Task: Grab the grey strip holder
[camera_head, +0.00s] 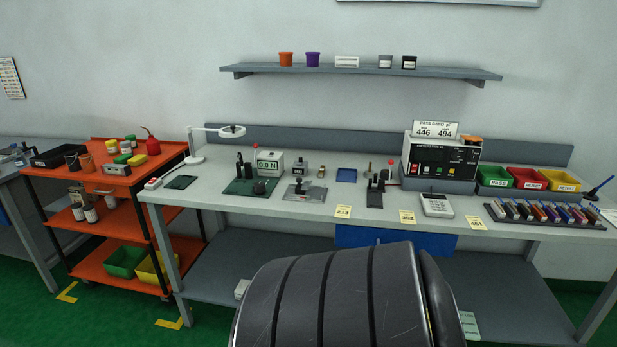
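I cannot tell for certain which thing is the grey strip holder. At the right end a long dark rack (548,222) holds several coloured pieces in a row. Neither gripper shows in the head view, and nothing is seen touching these things.
A grey box with a display (270,161) and a green board (241,187) are at left. An orange cart (110,182) stands left of the bench. A shelf (360,71) hangs above.

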